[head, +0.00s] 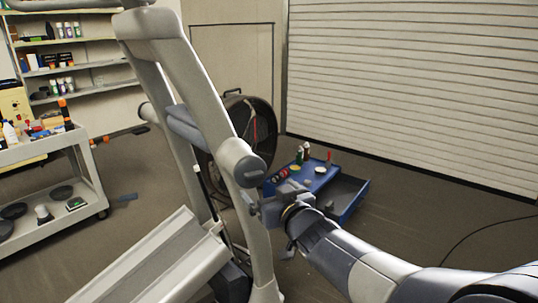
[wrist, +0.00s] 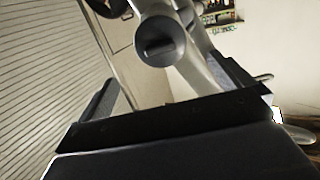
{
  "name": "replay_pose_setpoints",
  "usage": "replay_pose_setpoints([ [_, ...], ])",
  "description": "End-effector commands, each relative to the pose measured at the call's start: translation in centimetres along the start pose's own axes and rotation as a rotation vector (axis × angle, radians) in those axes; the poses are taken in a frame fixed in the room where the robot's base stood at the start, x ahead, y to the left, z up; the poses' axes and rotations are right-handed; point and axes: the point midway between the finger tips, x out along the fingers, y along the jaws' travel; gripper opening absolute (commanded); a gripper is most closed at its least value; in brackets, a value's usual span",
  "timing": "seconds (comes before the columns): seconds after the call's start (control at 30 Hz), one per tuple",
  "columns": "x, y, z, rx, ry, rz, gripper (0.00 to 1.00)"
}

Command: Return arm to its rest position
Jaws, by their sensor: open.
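My arm reaches in from the lower right of the head view, and my gripper (head: 268,208) is beside the lower frame of the grey elliptical machine (head: 183,62). In the wrist view, my gripper (wrist: 165,88) is open, its fingers set wide apart with nothing seen between them. The elliptical's rounded grey end cap and bars (wrist: 160,40) show beyond the fingers. I cannot tell from the head view whether my gripper touches the machine.
A blue tool cart (head: 318,178) with an open drawer and small bottles stands just behind my gripper. A large drum fan (head: 252,128) is behind the elliptical. A white cart (head: 92,188) is at left. A cable (head: 480,236) lies on open floor at right.

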Motion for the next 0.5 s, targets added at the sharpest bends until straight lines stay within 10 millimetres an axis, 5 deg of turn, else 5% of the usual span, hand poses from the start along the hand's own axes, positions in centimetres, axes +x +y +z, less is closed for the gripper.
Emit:
replay_pose_setpoints([
  [0.5,7.8,0.0,0.0,0.000,-0.001,0.000,1.00],
])
